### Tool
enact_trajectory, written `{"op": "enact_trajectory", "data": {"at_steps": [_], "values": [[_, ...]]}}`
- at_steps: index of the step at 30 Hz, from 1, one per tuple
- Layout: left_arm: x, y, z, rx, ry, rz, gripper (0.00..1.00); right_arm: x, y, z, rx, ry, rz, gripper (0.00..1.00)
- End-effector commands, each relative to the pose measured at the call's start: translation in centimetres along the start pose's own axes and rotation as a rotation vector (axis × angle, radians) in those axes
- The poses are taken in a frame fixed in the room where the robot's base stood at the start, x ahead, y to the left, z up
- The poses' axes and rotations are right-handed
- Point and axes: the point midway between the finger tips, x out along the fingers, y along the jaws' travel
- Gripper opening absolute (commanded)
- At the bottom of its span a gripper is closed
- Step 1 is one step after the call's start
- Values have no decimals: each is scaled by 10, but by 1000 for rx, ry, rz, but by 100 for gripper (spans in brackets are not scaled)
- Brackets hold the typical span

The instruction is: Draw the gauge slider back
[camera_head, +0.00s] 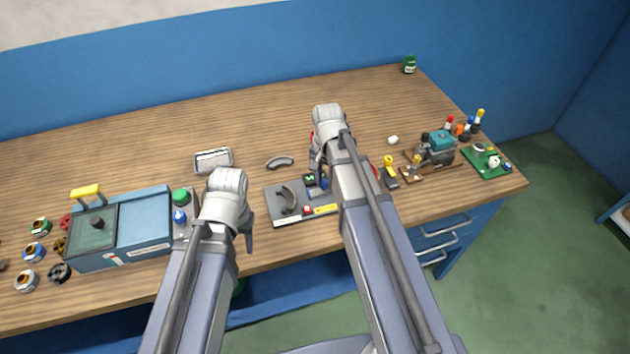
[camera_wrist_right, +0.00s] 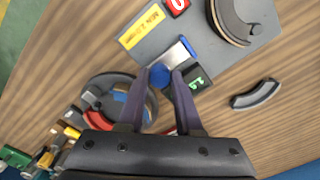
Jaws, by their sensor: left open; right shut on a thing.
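The gauge is a grey plate (camera_head: 273,207) at the table's front middle, with a dark curved part on it, a yellow label and a small black box with green digits (camera_wrist_right: 199,80). In the right wrist view a silver piece with a blue edge (camera_wrist_right: 184,50) lies on the plate. My right gripper (camera_wrist_right: 158,85) is shut on a round blue knob (camera_wrist_right: 160,74) beside the black box. In the head view my right arm partly hides this spot. My left gripper (camera_head: 247,238) is open and empty, left of the plate.
A blue box machine (camera_head: 142,222) stands at the left, with several spools beside it. A loose dark curved piece (camera_head: 280,162) and a grey tray (camera_head: 213,160) lie behind the gauge. A small engine (camera_head: 437,148) and a green board (camera_head: 487,160) are at the right. The back of the table is mostly clear.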

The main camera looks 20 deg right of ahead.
Motion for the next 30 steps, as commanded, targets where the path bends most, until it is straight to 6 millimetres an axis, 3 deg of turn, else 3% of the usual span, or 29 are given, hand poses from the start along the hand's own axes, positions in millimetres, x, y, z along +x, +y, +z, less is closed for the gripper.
{"op": "enact_trajectory", "data": {"at_steps": [7, 8, 15, 30], "values": [[0, 0, 0, 0, 0, 0, 50, 0, 4, -4, 3, 9, 8, 0], [0, 0, 0, 0, 0, 0, 50, 0, 4, -4, 3, 9, 9, 36], [0, 0, 0, 0, 0, 0, 50, 0, 3, -3, 3, 7, 7, 63], [-10, -1, 1, 0, 0, 0, 50, -10, 3, -2, 2, 5, 5, 64]]}}
